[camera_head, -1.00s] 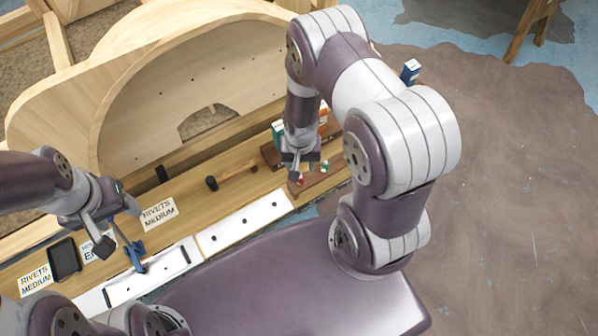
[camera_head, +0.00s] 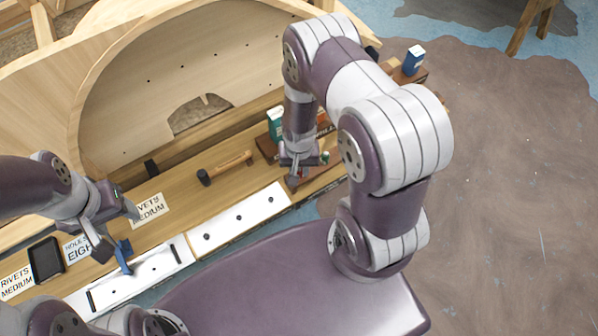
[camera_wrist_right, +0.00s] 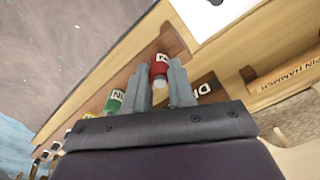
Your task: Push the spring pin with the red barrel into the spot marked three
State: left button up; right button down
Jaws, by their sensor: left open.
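The red-barrel spring pin (camera_wrist_right: 159,67) shows in the right wrist view between the two fingers of my right gripper (camera_wrist_right: 161,88). Whether the fingers press on it or only stand around it I cannot tell. In the head view my right gripper (camera_head: 295,180) is low over the brown pin block (camera_head: 318,181), and the pin is mostly hidden. My left gripper (camera_head: 119,231) is open above the bench at the left. A white strip with dark holes (camera_head: 223,228) lies along the bench's front edge; no number three is readable on it.
A green pin (camera_wrist_right: 114,101) stands near the red one. A wooden-handled hammer (camera_head: 226,167) lies behind the strip. A blue tool (camera_head: 123,257) is beside my left gripper, with a black tray (camera_head: 46,260) left of it. The curved wooden frame (camera_head: 180,75) rises behind the bench.

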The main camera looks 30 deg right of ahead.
aim_at(299, 170)
jog(key=shift+r+p, duration=0.6)
jog(key=shift+p, duration=0.05)
jog(key=shift+r+p, duration=1.6)
jog(key=shift+r, duration=0.05)
jog(key=shift+f, duration=0.1)
